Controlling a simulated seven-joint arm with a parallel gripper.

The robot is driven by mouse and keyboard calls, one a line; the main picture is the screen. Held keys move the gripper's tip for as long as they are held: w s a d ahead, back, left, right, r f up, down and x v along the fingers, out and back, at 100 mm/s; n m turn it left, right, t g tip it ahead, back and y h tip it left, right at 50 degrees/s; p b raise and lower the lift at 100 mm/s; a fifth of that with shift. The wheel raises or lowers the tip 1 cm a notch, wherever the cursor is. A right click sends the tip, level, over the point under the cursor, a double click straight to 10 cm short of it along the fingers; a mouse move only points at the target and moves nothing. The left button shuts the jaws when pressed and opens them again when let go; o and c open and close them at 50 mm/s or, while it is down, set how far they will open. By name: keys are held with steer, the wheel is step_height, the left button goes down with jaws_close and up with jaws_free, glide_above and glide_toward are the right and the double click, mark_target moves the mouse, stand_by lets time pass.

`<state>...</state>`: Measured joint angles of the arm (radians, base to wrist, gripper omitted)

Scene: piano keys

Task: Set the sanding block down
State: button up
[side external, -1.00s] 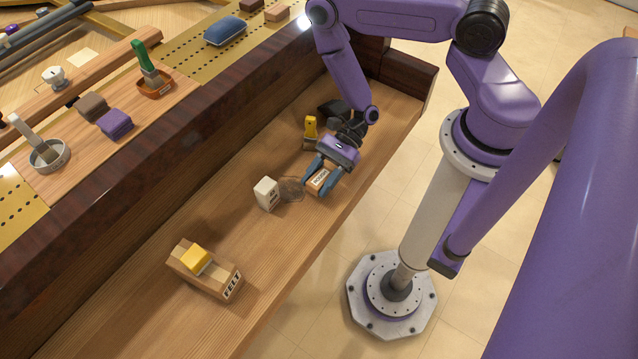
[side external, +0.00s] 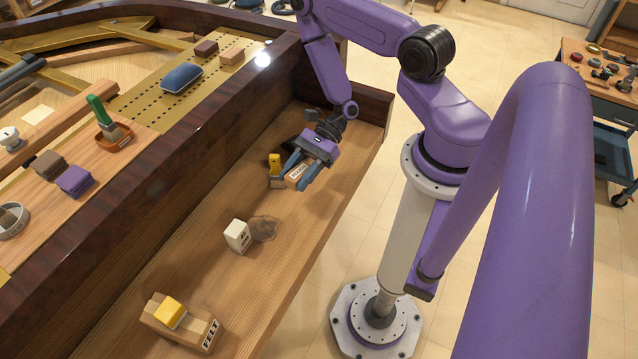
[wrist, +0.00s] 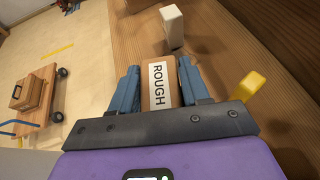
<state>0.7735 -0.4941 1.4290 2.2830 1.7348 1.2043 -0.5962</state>
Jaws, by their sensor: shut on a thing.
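The sanding block (side external: 297,176) is a small tan block with a white label; in the wrist view (wrist: 159,85) the label reads ROUGH. My gripper (side external: 298,173) has its blue fingers on either side of the block and is shut on it. It seems to hold the block above the wooden key bed (side external: 195,265), though the exact gap is hard to tell. In the wrist view my gripper (wrist: 160,88) shows the block between its fingertips.
A white block (side external: 237,236) stands on the key bed beside a dark smudge (side external: 264,228). A yellow-handled tool (side external: 275,163) is close to my gripper. A FELT-labelled wooden holder (side external: 190,330) with a yellow piece is at the front. The bed between holder and white block is clear.

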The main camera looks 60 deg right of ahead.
steer(key=m+t, duration=0.2)
glide_above(320, 184)
steer(key=a, duration=0.1)
steer(key=f, duration=0.1)
steer(key=shift+t+h, duration=0.3)
steer(key=shift+w+d+f, duration=0.1)
steer(key=shift+d+f, duration=0.1)
steer(key=shift+f, duration=1.1)
steer(key=shift+s+d+f, duration=0.1)
steer(key=shift+d+f, duration=0.05)
steer(key=shift+f, duration=1.2)
steer(key=shift+w+d+f, duration=0.1)
steer(key=shift+d+f, duration=0.1)
steer(key=shift+f, duration=1.1)
steer(key=shift+f, duration=0.1)
steer(key=o, duration=1)
steer(key=shift+o, duration=0.2)
